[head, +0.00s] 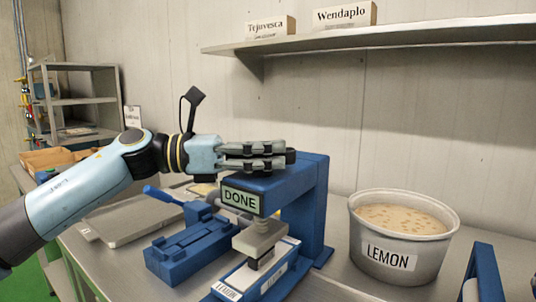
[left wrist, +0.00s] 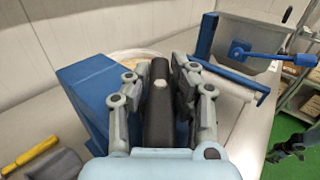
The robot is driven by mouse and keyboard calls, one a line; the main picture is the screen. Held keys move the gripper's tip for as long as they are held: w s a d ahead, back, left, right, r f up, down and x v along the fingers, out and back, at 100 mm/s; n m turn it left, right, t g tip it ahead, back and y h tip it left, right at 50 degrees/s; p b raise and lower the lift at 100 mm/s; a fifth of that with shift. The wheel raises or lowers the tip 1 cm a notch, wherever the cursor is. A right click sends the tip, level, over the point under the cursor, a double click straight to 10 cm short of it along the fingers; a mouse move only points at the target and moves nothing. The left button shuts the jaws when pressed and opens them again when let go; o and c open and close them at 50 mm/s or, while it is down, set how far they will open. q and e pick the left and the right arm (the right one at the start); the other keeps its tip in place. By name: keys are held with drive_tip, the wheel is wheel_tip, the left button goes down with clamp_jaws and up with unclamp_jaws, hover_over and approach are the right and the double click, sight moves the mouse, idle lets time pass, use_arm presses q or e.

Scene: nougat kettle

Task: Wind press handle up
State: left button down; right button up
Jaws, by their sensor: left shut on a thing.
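The blue press (head: 315,195) stands on the metal table in the middle of the head view. A small screen (head: 240,200) on its front reads DONE. Its light-coloured plunger (head: 258,240) hangs below the arm of the press, over a block with LEMON labels. The dark press handle (left wrist: 158,112) runs between my fingers in the left wrist view; in the head view only its dark end (head: 291,155) shows past them. My left gripper (head: 283,156) is shut on the handle, lying level just above the press top.
A grey tub (head: 400,260) labelled LEMON stands right of the press. A blue fixture (head: 185,250) and a grey flat tray (head: 130,220) lie to the left. A wall shelf (head: 400,37) with two name boxes hangs above. The space above the tub is clear.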

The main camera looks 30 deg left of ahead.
sight(223, 177)
use_arm(q)
drive_tip(key=shift+r+n+t+y+p, duration=0.15)
drive_tip(key=shift+n+t+y+p, duration=0.55)
drive_tip(key=shift+n+t, duration=0.25)
drive_tip(key=shift+t+y, duration=0.3)
drive_tip(key=shift+t, duration=0.05)
drive_tip(key=shift+w, duration=0.1)
drive_tip(key=c, duration=1.2)
unclamp_jaws()
drive_tip(key=shift+a, duration=0.1)
drive_tip(key=shift+o, duration=0.2)
drive_tip(key=shift+v, duration=3.75)
